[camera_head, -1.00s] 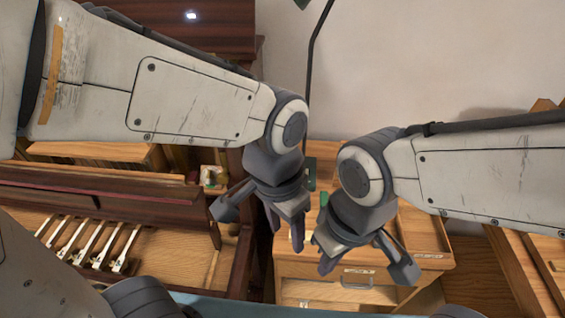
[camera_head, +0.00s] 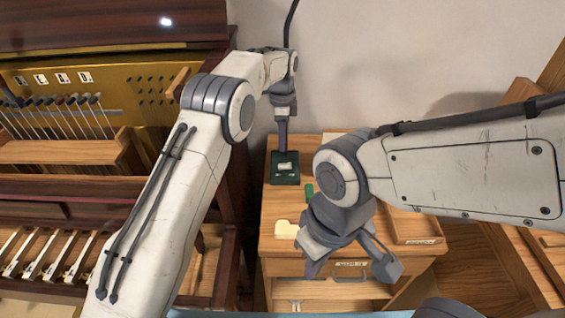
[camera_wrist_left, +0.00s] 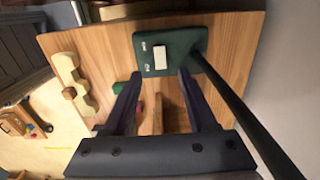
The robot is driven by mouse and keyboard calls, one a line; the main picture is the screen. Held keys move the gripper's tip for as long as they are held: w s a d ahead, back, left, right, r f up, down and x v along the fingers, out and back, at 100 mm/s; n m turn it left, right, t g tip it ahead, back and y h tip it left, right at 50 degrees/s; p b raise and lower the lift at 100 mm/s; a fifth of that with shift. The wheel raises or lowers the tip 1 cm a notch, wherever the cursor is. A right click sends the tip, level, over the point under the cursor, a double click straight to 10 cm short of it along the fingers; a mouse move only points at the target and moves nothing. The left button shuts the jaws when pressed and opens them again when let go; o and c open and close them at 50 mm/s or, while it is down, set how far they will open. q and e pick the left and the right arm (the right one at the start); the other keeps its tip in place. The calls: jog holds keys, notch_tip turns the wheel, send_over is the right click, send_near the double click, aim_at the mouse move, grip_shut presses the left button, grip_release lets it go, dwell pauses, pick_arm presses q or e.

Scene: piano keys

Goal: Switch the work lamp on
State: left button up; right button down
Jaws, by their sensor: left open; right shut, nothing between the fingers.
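The work lamp's dark green base (camera_head: 285,168) sits on the wooden cabinet's top, with a pale switch on it. The lamp's thin dark stem (camera_head: 289,25) rises along the wall; its head is out of view. My left gripper (camera_head: 283,148) is open above the base. In the left wrist view its fingertips (camera_wrist_left: 159,82) straddle the base's near edge, with the switch just beyond them. Contact cannot be told. My right gripper (camera_head: 316,268) is shut and empty, in front of the cabinet top.
A wooden cabinet (camera_head: 300,267) with a drawer stands below. A cream piece (camera_head: 287,229) and a green item (camera_head: 309,191) lie on its top. The keyboard instrument (camera_head: 70,185) fills the left. The wall is behind the lamp, its stem close to my left gripper.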

aim_at(282, 165)
pick_arm(q)
notch_tip(282, 165, down, 10)
jog(key=shift+r+p, duration=0.1)
jog(key=shift+p, duration=0.5)
